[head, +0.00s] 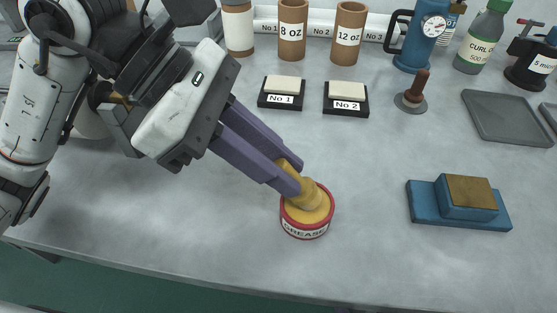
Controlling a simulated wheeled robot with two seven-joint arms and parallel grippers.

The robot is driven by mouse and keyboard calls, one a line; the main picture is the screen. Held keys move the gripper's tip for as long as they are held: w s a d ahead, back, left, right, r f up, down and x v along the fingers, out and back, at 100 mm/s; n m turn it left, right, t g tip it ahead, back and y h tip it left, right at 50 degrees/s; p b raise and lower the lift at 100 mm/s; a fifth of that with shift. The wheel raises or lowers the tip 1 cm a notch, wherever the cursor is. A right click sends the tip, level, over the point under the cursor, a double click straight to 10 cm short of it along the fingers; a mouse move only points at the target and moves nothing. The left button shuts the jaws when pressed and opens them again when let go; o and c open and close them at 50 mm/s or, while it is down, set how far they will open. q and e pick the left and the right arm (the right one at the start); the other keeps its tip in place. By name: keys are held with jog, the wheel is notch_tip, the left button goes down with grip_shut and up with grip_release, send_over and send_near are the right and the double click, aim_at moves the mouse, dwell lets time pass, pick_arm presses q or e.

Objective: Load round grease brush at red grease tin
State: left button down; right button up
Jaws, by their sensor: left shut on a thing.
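The red grease tin (305,232) stands on the table near its front edge, with a red rim, a white "GREASE" label and yellow inside. My left gripper (290,178) is shut on the yellow-brown round grease brush (308,194). The brush is tilted, and its lower end is at the tin's opening, over or in the yellow grease. How deep it reaches cannot be told. The gripper's purple fingers hide part of the brush handle. My right gripper is not in view.
Blocks labelled No 1 (281,102) and No 2 (346,110) and a brown-handled stamp (411,104) lie behind. A blue block on a base (422,213) and a grey tray (505,128) are at right. Cups (348,55), a jug (405,62) and a bottle (481,55) line the back.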

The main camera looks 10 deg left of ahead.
pick_arm(q)
jog(key=shift+f, duration=0.15)
dwell(0.3)
dwell(0.4)
jog(key=shift+r+p, duration=2.2)
jog(key=shift+r, duration=1.4)
